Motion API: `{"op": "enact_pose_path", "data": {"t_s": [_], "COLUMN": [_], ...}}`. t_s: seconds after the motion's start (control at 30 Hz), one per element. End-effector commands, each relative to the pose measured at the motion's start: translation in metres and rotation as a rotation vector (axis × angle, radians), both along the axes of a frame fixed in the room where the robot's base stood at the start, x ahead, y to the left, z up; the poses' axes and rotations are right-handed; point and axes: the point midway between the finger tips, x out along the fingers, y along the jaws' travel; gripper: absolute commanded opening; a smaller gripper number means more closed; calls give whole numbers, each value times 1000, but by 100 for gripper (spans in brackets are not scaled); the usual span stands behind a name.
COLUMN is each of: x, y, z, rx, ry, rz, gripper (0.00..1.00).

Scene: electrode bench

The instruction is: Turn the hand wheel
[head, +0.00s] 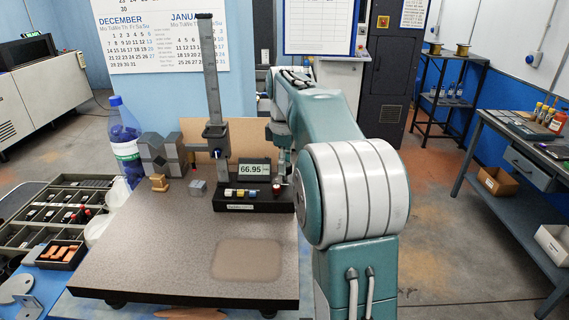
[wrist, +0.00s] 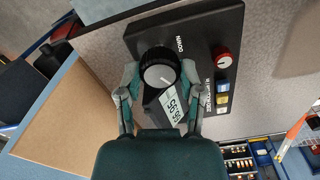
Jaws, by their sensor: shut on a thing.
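The hand wheel (wrist: 157,66) is a round black knob with a pale face and a thin pointer line, seen in the wrist view. My gripper (wrist: 159,79) has one finger on each side of it and is shut on it. The wheel belongs to the height gauge, whose black base (head: 235,205) and tall grey column (head: 211,80) show in the head view. The gauge display (head: 254,173) reads 66.95; it also shows in the wrist view (wrist: 171,107). In the head view my arm hides the wheel and most of my gripper.
The gauge stands on a speckled plate (head: 150,256). A red knob (wrist: 223,61) and coloured buttons are beside the wheel. Grey blocks (head: 162,155), a blue bottle (head: 124,140) and a sorting tray (head: 50,214) are to the left. The plate's front is clear.

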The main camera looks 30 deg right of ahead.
Motion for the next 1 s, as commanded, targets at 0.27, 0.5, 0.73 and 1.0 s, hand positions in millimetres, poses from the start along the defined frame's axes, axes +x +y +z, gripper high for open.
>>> {"op": "enact_pose_path", "data": {"t_s": [0.27, 0.5, 0.73, 1.0], "x": [0, 0, 0, 0], "y": [0, 0, 0, 0], "z": [-3, -3, -4, -4], "rx": [2, 2, 3, 1], "ry": [5, 7, 8, 10], "rz": [-148, -363, -582, -839], "gripper": [1, 1, 1, 1]}}
